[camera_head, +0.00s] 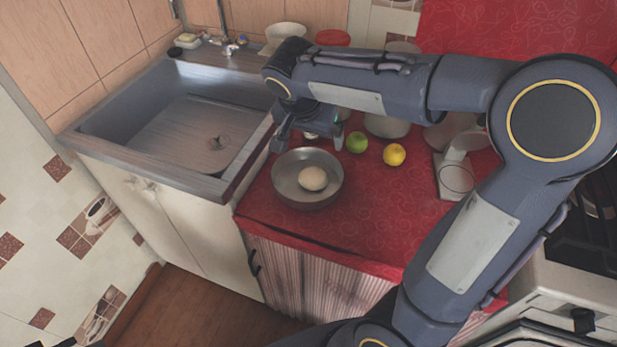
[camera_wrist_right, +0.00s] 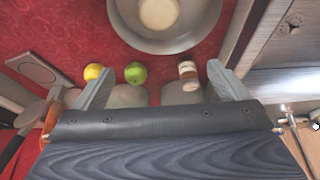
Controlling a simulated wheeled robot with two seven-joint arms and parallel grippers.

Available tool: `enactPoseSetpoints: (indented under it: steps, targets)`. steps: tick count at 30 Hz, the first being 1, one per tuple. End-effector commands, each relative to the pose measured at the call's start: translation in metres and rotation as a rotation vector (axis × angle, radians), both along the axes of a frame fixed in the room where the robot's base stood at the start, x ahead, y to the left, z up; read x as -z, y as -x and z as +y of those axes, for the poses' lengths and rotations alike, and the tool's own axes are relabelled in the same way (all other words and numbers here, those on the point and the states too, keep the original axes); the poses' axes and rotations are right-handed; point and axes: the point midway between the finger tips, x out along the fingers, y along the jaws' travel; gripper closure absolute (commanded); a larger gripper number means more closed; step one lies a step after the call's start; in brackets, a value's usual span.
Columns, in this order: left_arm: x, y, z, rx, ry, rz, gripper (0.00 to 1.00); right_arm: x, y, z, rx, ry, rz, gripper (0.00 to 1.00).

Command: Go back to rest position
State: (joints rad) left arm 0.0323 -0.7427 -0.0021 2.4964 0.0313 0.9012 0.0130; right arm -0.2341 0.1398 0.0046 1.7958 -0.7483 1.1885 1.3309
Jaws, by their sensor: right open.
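My right arm reaches in from the right over the red counter (camera_head: 350,225). My right gripper (camera_head: 308,132) is open and empty, at the left end of that arm, above the counter near the sink. In the right wrist view its two fingers (camera_wrist_right: 162,88) stand wide apart with nothing held between them. A metal bowl or pan (camera_head: 290,195) with a round beige item (camera_head: 313,179) in it sits close to the gripper, apart from it. My left gripper cannot be made out in the head view.
A green fruit (camera_head: 356,142), a yellow fruit (camera_head: 394,154) and a white scale-like stand (camera_head: 450,180) are on the counter. A small jar (camera_wrist_right: 187,70) shows in the wrist view. The sink (camera_head: 185,140) is at left, a stove (camera_head: 590,230) at right. The counter's front is clear.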

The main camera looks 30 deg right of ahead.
Motion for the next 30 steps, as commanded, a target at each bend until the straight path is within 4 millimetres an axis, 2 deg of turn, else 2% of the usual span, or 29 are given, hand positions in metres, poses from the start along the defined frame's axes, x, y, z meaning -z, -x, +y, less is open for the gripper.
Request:
enactPoseSetpoints:
  steps: [1,6,20,23,26,30]
  targets:
    - [-0.001,0.0,0.0,0.0,0.0,0.0,1.0,-0.008,0.001,0.002,-0.001,0.0,-0.002,0.06]
    - [-0.002,0.0,0.0,0.0,0.0,0.0,1.0,-0.018,0.005,0.006,0.0,-0.001,0.001,0.06]
    - [-0.003,0.0,0.0,0.0,0.0,0.0,1.0,-0.02,0.008,0.005,-0.006,-0.004,0.003,0.06]
    - [-0.011,0.0,0.0,0.0,0.0,0.0,1.0,-0.027,0.024,0.002,-0.051,-0.037,0.017,0.06]
    - [-0.026,0.0,0.0,0.0,0.0,0.0,1.0,-0.036,0.061,-0.001,-0.165,-0.11,0.036,0.06]
    - [-0.051,0.0,0.0,0.0,0.0,0.0,1.0,-0.045,0.125,0.009,-0.389,-0.238,0.006,0.06]
